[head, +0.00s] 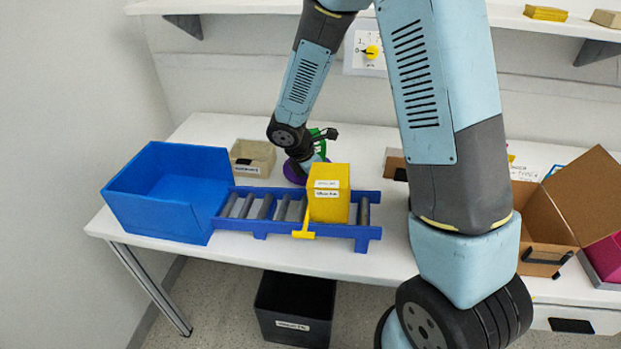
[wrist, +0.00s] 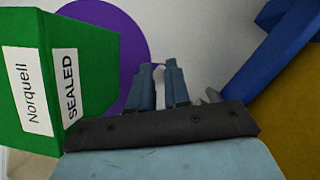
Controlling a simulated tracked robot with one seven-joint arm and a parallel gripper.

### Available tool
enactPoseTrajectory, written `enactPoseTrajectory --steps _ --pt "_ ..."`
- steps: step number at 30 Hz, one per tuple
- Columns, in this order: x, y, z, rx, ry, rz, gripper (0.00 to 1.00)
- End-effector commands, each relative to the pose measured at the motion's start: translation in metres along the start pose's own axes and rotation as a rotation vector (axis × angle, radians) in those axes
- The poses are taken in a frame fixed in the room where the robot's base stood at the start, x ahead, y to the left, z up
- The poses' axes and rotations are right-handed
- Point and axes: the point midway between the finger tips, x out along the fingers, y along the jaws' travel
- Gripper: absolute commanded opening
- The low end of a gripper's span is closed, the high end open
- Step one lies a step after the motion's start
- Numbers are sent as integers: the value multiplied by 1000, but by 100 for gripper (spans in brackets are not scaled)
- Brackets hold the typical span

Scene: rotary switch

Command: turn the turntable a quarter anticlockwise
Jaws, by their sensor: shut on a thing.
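The turntable is a purple disc (wrist: 120,25) in the wrist view, and its purple edge (head: 293,172) shows in the head view behind the roller conveyor. A green box (wrist: 85,80) labelled "Norquell" and "SEALED" is at the left of the wrist view, in front of part of the disc. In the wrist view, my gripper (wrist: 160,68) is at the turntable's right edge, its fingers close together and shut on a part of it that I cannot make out. In the head view, my wrist and the yellow box hide the fingertips.
A blue conveyor (head: 262,228) with grey rollers carries a yellow box (head: 330,205) just in front of the turntable. A blue bin (head: 150,215) and a beige bin (head: 253,157) stand left. An open cardboard box (head: 545,215) is right. A shelf (head: 400,10) runs above.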

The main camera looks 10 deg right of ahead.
Motion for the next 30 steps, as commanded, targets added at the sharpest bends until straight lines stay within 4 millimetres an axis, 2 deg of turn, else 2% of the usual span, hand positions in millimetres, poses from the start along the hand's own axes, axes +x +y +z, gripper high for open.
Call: enactPoseTrajectory --steps 5,6,14,23,26,30 --pt "-2 3 -4 -7 2 8 0" --pt "-2 3 -5 -8 2 8 19" --pt "-2 3 -5 -8 1 7 42" --pt "-6 2 -5 -6 1 7 42" --pt "-14 3 -5 -5 1 9 42" --pt "-37 3 -4 -5 1 10 42"
